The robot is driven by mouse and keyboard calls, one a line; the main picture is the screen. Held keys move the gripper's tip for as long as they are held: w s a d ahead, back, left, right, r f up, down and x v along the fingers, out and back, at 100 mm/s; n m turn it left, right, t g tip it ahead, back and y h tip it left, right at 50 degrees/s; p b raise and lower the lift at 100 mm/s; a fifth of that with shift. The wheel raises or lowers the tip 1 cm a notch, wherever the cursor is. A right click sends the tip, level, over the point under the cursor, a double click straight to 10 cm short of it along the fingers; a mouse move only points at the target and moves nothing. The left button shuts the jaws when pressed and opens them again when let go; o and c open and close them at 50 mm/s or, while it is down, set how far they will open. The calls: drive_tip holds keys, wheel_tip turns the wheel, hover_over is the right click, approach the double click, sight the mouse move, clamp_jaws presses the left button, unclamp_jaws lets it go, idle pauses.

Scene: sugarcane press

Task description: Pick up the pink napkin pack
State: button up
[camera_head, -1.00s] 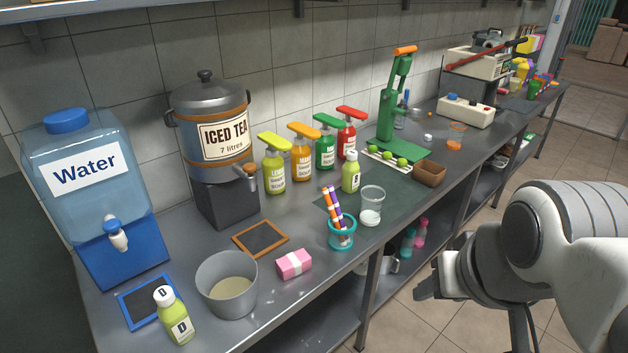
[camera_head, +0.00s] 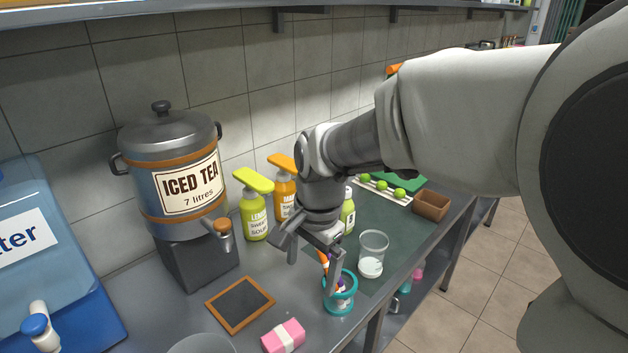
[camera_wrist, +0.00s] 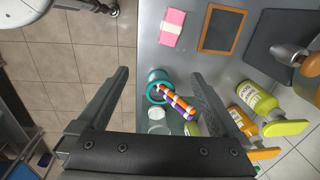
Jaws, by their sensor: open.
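The pink napkin pack (camera_head: 283,336) has a white band and lies on the steel counter near its front edge, at the bottom of the head view. It also shows in the wrist view (camera_wrist: 172,27), near the top, beyond my fingertips. My gripper (camera_head: 312,258) is open and empty. It is above the counter, over the teal cup with striped straws, up and to the right of the pack in the head view. In the wrist view the two fingers (camera_wrist: 163,80) stand wide apart, with the teal cup showing between them.
The teal straw cup (camera_head: 340,300) and a clear cup (camera_head: 372,254) stand near my gripper. A wood-framed slate (camera_head: 240,304) lies beside the pack. The iced tea dispenser (camera_head: 178,190) and syrup bottles (camera_head: 253,215) stand along the wall.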

drive_tip(key=m+h, duration=0.1)
drive_tip(key=m, duration=0.1)
hover_over(283, 334)
wheel_tip(283, 334, down, 6)
drive_tip(key=shift+g, duration=0.4)
drive_tip(key=f, duration=0.4)
drive_tip(key=f+b, duration=0.1)
drive_tip(key=f, duration=0.3)
drive_tip(key=f+b, duration=0.1)
drive_tip(key=f, duration=0.3)
drive_tip(key=shift+w, duration=0.25)
drive_tip(key=shift+s+f+b, duration=0.15)
drive_tip(key=shift+f+b, duration=0.25)
drive_tip(key=shift+f, duration=0.95)
drive_tip(key=shift+s+f+b, duration=0.15)
drive_tip(key=shift+f+b, duration=0.25)
drive_tip(key=shift+f, duration=0.9)
drive_tip(key=shift+c, duration=0.2)
drive_tip(key=c, duration=1.5)
